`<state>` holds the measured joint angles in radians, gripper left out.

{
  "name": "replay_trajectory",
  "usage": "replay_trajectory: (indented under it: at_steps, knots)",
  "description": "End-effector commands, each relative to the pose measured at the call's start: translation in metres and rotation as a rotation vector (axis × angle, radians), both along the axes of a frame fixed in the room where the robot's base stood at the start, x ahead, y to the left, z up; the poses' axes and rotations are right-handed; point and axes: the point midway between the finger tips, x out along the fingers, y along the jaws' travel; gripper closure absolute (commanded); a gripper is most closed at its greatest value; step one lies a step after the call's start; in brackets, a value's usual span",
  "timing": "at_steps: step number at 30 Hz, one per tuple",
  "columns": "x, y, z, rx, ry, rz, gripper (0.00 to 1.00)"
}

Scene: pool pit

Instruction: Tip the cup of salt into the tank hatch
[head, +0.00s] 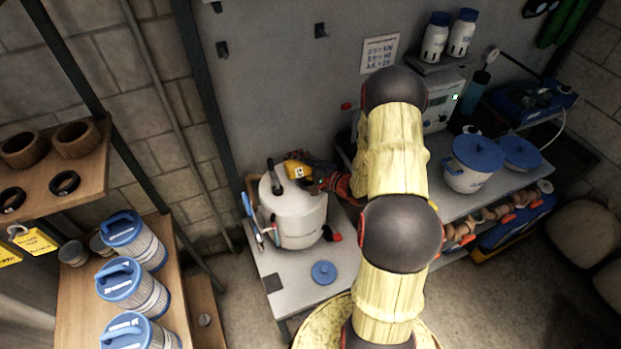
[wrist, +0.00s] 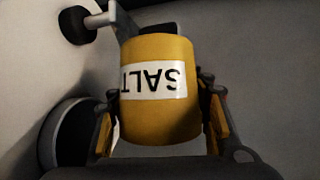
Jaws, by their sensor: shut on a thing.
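The yellow salt cup (wrist: 158,112) is in the wrist view, its white SALT label upside down in that picture. My gripper (wrist: 165,115) is shut on it, with a finger on each side. In the head view the cup (head: 297,170) is a small yellow shape at the top of the white tank (head: 292,212), and my gripper (head: 312,180) reaches it from the right. The cup looks tilted onto its side there. The hatch opening cannot be made out; the cup and gripper cover part of the tank's top. Whether salt is coming out cannot be seen.
A blue lid (head: 324,272) lies on the grey bench (head: 290,292) in front of the tank. Blue-handled tools (head: 250,215) stand left of the tank. Filter cartridges (head: 137,290) stand on the left shelf. A white tub with a blue lid (head: 470,163) is on the right bench.

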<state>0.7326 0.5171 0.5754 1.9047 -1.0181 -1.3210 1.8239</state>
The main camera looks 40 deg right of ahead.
Motion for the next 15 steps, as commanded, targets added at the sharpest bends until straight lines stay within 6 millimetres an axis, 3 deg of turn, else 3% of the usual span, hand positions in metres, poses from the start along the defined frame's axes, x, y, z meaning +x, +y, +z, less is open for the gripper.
replay_trajectory:
  at_steps: [15]
  knots:
    - [-0.0003,-0.0015,-0.0031,0.047,-0.011,0.0,0.85]
